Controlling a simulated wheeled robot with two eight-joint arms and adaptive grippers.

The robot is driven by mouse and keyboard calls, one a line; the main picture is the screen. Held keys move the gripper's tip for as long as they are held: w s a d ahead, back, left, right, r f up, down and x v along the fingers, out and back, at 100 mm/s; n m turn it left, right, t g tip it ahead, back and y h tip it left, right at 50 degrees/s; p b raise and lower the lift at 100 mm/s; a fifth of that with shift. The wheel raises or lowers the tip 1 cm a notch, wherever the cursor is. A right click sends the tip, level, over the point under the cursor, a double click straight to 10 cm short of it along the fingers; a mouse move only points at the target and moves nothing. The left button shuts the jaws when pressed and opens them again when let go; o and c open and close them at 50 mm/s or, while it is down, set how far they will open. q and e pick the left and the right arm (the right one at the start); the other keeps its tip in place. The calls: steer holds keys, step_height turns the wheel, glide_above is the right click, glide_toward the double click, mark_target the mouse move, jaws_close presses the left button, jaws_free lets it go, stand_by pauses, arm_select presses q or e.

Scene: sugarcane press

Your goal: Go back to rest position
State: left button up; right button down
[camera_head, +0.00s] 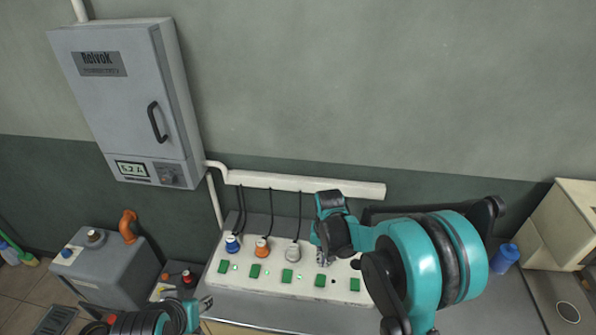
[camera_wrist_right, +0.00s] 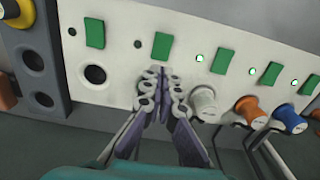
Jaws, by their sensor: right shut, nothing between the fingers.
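My right gripper (camera_wrist_right: 163,72) is shut and empty in the right wrist view, its fingertips together just in front of the white socket panel (camera_wrist_right: 125,65). The tips lie below a green switch (camera_wrist_right: 162,46), between an open socket (camera_wrist_right: 95,74) and a white plug (camera_wrist_right: 203,102). Whether the tips touch the panel I cannot tell. In the head view, my right arm reaches over the panel (camera_head: 306,291) from the right, and the gripper (camera_head: 322,258) is small and partly hidden. My left gripper (camera_head: 207,302) is low at the left; its jaw opening is unclear.
Blue (camera_head: 232,243), orange (camera_head: 262,247) and white plugs sit in the panel with black cables. Lights by their switches are green. A grey wall cabinet (camera_head: 120,90) hangs at left above a grey tank (camera_head: 100,262). A blue bottle (camera_head: 507,257) stands at right.

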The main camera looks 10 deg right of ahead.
steer(key=shift+r, duration=0.1)
steer(key=s+d+r+n+t+b, duration=0.1)
steer(key=s+r+t+b, duration=0.1)
steer(key=s+r, duration=0.3)
steer(key=s+d+r+n+t+b, duration=0.1)
steer(key=s+r+t, duration=0.4)
steer(key=s, duration=0.7)
steer(key=shift+d+n+b, duration=0.4)
steer(key=shift+n+b, duration=0.2)
steer(key=shift+b, duration=0.4)
